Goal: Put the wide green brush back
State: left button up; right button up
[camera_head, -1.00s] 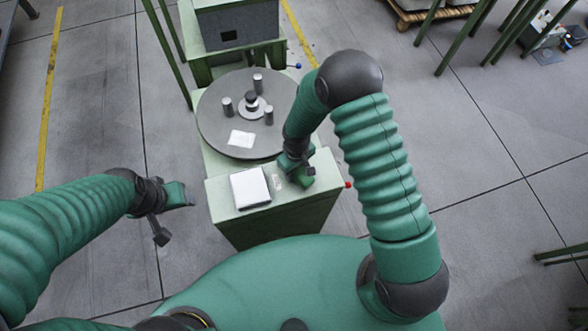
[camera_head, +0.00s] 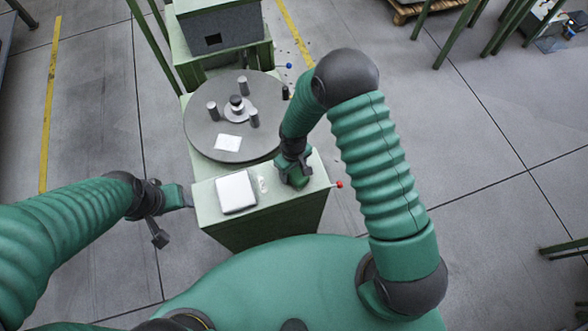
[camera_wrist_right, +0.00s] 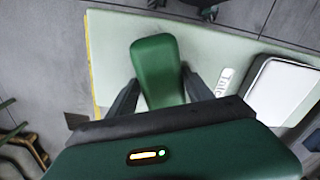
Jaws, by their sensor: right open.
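A green brush (camera_wrist_right: 157,68) lies on the pale green tabletop in the right wrist view, with its wide rounded end toward the top of the picture. My right gripper (camera_wrist_right: 160,92) is open, with one dark finger on each side of the brush. I cannot tell whether the fingers touch it. In the head view my right gripper (camera_head: 294,172) is low over the right part of the pale green table (camera_head: 207,196), and the brush cannot be told apart from the green gripper. My left gripper (camera_head: 176,197) hangs beside the table's left edge, and its jaws are unclear.
A white-topped box (camera_head: 235,191) and a small clear item labelled "Talc" (camera_wrist_right: 224,83) are left of my right gripper in the head view. Behind them is a round grey turntable (camera_head: 196,140) with several pegs and a white card (camera_head: 228,142). A red knob (camera_head: 339,184) sticks out right.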

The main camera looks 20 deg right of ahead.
jog(key=shift+s+d+f, duration=0.2)
jog(key=shift+d+f, duration=0.05)
jog(key=shift+d, duration=0.05)
jog(key=shift+a, duration=0.55)
jog(key=shift+w+d+r, duration=0.1)
jog(key=shift+d, duration=0.3)
jog(key=shift+w+r, duration=0.1)
jog(key=shift+r, duration=0.15)
jog(key=r, duration=0.5)
jog(key=shift+w+a+r+b, duration=0.1)
jog(key=shift+w+r+b, duration=0.15)
jog(key=shift+w+b, duration=0.1)
jog(key=r, duration=0.6)
jog(key=shift+s+r, duration=0.2)
jog(key=shift+s, duration=0.15)
pick_arm(q)
jog(key=b+x, duration=0.3)
jog(key=x, duration=0.1)
jog(key=shift+s+a+f, duration=0.1)
jog(key=shift+s+a, duration=0.05)
jog(key=shift+a, duration=0.1)
pick_arm(e)
jog(key=s+d+r+m+t, duration=0.2)
jog(key=s+d+r+m, duration=0.2)
jog(key=s+d, duration=0.3)
jog(key=shift+s+r+m+t, duration=0.35)
jog(key=shift+s+r, duration=0.45)
jog(key=shift+s, duration=0.4)
